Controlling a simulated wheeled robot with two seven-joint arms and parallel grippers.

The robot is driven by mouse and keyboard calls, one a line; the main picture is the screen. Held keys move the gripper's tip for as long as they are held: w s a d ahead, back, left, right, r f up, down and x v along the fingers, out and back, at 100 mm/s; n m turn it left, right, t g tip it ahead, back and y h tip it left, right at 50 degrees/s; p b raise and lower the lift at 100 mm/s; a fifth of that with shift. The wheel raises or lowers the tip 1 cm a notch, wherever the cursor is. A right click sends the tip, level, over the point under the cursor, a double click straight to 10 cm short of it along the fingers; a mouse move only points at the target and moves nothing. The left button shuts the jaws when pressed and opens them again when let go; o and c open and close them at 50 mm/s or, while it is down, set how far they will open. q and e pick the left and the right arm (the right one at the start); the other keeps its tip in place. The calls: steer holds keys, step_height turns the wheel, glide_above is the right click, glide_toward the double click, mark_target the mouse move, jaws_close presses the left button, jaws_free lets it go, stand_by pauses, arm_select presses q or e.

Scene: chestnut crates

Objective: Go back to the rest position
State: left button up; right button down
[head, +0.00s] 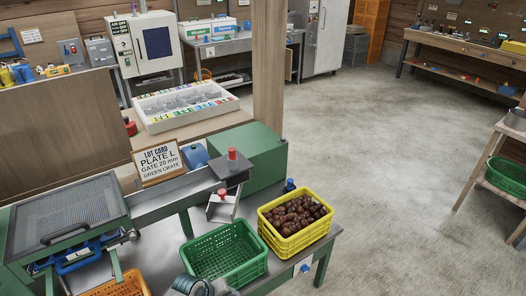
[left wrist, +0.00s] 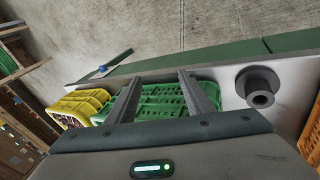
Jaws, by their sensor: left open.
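My left gripper (left wrist: 160,76) is open, its two fingers apart with nothing between them. In the left wrist view it points toward the green crate (left wrist: 150,101), which shows between and beyond the fingers. In the head view the green crate (head: 226,254) stands on the bench and looks empty. A dark rounded part at the bottom edge there seems to be mine, but its fingers cannot be made out. My right gripper is in neither view.
A yellow crate (head: 297,241) full of chestnuts (head: 292,214) stands right of the green one. Behind are a green machine housing (head: 245,150), a lot card (head: 159,163) and a mesh-topped sieve (head: 68,216). An orange crate (head: 122,285) is at the lower left.

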arm_select(q)
steer(key=s+a+f+m+y+b, duration=0.15)
steer(key=s+a+f, duration=0.35)
steer(key=s+f, duration=0.65)
steer(key=s+a+f+m+y+b, duration=0.15)
steer(key=s+a+f, duration=0.35)
steer(key=s+f, duration=0.7)
steer(key=s+a+f+m+g, duration=0.1)
steer(key=s+f, duration=0.2)
steer(key=s, duration=0.6)
steer(key=s+a+f+m+b, duration=0.1)
steer(key=s+f, duration=0.3)
steer(key=s, duration=0.5)
steer(key=s+a+f+m+g+b, duration=0.1)
steer(key=s+f, duration=0.3)
steer(key=s, duration=0.5)
steer(key=shift+m+g+y, duration=0.3)
steer(key=shift+m+y, duration=0.1)
steer(key=shift+m, duration=0.2)
